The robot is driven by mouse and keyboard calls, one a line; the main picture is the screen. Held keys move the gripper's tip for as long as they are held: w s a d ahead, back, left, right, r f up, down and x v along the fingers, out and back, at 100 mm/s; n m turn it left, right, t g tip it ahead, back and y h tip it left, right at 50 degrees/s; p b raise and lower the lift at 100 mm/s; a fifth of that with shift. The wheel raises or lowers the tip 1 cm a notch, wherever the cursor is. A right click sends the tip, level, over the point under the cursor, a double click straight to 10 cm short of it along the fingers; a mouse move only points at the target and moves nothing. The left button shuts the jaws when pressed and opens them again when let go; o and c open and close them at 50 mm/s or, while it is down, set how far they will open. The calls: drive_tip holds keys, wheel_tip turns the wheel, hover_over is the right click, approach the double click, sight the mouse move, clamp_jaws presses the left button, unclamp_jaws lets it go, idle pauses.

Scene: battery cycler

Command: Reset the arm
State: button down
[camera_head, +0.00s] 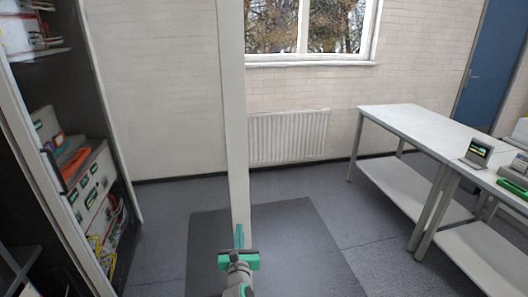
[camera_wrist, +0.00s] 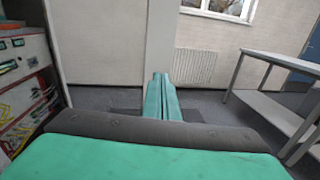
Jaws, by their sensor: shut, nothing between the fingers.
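My gripper (camera_head: 239,236) shows at the bottom middle of the head view, held over the dark floor mat (camera_head: 300,252). In the wrist view its two green fingers (camera_wrist: 161,92) lie side by side, closed, with nothing between them. The fingers point forward toward the pale wall, and nothing touches them. Most of my arm is below the head view's lower edge.
An open rack (camera_head: 118,185) with instruments and wires stands at the left. A white bench (camera_head: 410,122) stands at the right, with a small display device (camera_head: 478,152) on it. A pale post (camera_head: 233,120) rises in the middle. A radiator (camera_head: 288,136) is on the back wall.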

drive_tip(key=s+f+m, duration=0.4)
drive_tip(key=s+m, duration=0.3)
drive_tip(key=s, duration=0.3)
drive_tip(key=s+f+m+g, duration=0.1)
drive_tip(key=s+f+m, duration=0.4)
drive_tip(key=s, duration=0.5)
drive_tip(key=s+f+m, duration=0.3)
drive_tip(key=s+m, duration=0.5)
drive_tip(key=s, duration=0.1)
drive_tip(key=s+d+r+m, duration=0.2)
drive_tip(key=s+d+m, duration=0.2)
drive_tip(key=s, duration=0.5)
drive_tip(key=s+d+r+m+g+h, duration=0.1)
drive_tip(key=s+d+r+m, duration=0.1)
drive_tip(key=s+d+m, duration=0.2)
drive_tip(key=s+d+r+m+h, duration=0.1)
drive_tip(key=s+d+m, duration=0.3)
drive_tip(key=s+m, duration=0.5)
drive_tip(key=s+r, duration=0.1)
drive_tip(key=s, duration=0.6)
drive_tip(key=shift+s+d, duration=0.15)
drive_tip(key=shift+s, duration=0.1)
drive_tip(key=shift+r, duration=0.1)
